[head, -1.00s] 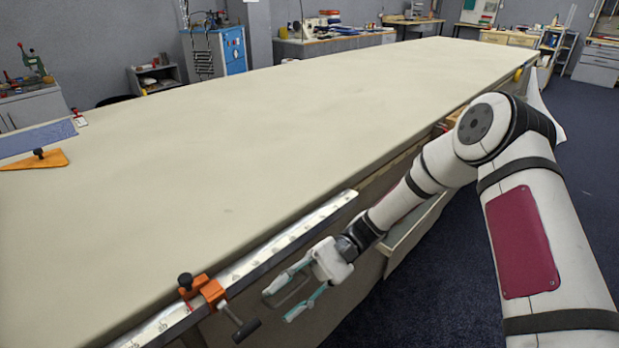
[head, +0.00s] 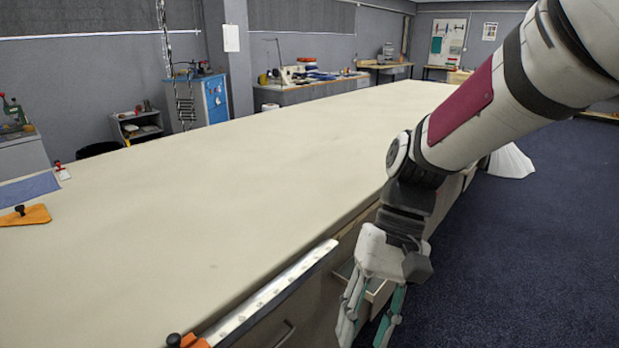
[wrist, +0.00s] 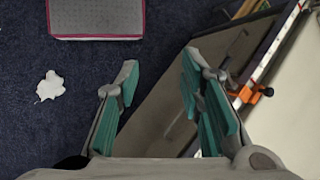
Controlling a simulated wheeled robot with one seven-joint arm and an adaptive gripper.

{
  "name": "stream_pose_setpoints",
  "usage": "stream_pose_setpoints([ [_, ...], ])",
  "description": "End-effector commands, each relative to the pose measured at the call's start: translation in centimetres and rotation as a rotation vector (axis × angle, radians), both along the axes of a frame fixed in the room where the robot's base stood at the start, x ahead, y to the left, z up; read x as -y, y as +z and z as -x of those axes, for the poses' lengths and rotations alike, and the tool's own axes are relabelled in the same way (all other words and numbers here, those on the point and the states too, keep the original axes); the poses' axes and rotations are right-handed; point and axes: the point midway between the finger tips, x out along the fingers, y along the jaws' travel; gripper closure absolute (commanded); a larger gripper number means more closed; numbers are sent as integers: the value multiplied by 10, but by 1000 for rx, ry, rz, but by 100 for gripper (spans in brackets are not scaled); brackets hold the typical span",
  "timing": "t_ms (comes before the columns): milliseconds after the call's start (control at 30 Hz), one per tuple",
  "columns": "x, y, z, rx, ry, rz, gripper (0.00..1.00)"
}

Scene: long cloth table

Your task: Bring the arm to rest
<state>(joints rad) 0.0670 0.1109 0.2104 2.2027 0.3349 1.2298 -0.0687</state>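My gripper (head: 366,330) hangs pointing down beside the long table's front side, in the lower middle of the head view. In the wrist view its two teal-padded fingers (wrist: 160,72) stand apart with nothing between them. My arm reaches in from the upper right and bends down at the elbow next to the table edge. The cloth table (head: 210,210) fills the left and middle of the head view.
A metal ruler (head: 275,290) runs along the table's front edge, with an orange clamp (head: 186,341); the clamp also shows in the wrist view (wrist: 254,94). A pale scrap (wrist: 50,87) and a grey, red-edged box (wrist: 97,18) lie over the blue floor (head: 520,250).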

Motion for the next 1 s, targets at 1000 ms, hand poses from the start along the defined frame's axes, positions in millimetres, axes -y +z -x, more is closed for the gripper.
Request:
stream_pose_setpoints([
  [1000, 116, 124, 98, 771, -91, 296, 65],
])
